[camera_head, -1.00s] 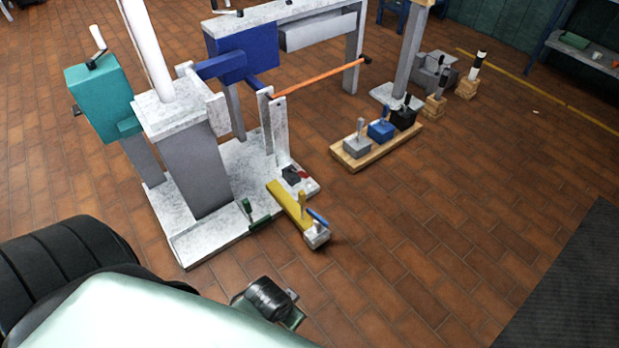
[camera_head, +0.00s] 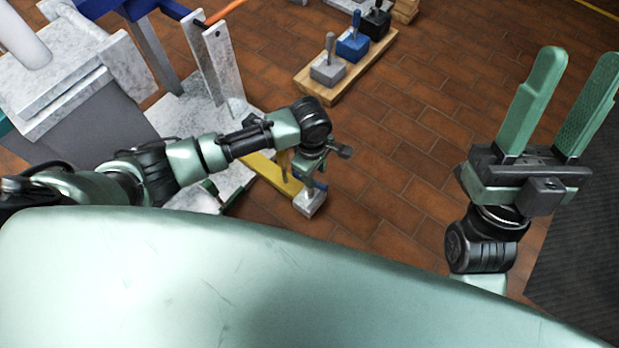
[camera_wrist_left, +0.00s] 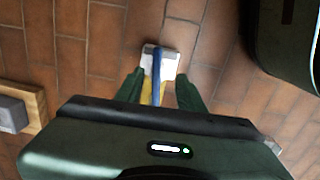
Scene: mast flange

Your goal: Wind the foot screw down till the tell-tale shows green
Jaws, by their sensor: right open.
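The yellow outrigger beam (camera_head: 262,170) reaches from the pale base plate and ends in a pale foot block (camera_head: 309,203). A blue bar (camera_wrist_left: 156,68) at that end, likely the foot screw's handle, shows in the left wrist view above the foot block (camera_wrist_left: 171,64). My left gripper (camera_wrist_left: 158,88) points down over this end; its fingers are apart on either side of the bar, and I cannot tell whether they touch it. My right gripper (camera_head: 579,85) is open, empty and raised at the right. I cannot make out a tell-tale; my left arm covers part of the plate.
A wooden board (camera_head: 338,75) with grey, blue and black handled blocks lies on the floor beyond. The marble-patterned base plate (camera_head: 180,110) carries uprights and a small green lever (camera_head: 212,188). Brick floor between the beam end and my right arm is clear. A dark mat lies at the right.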

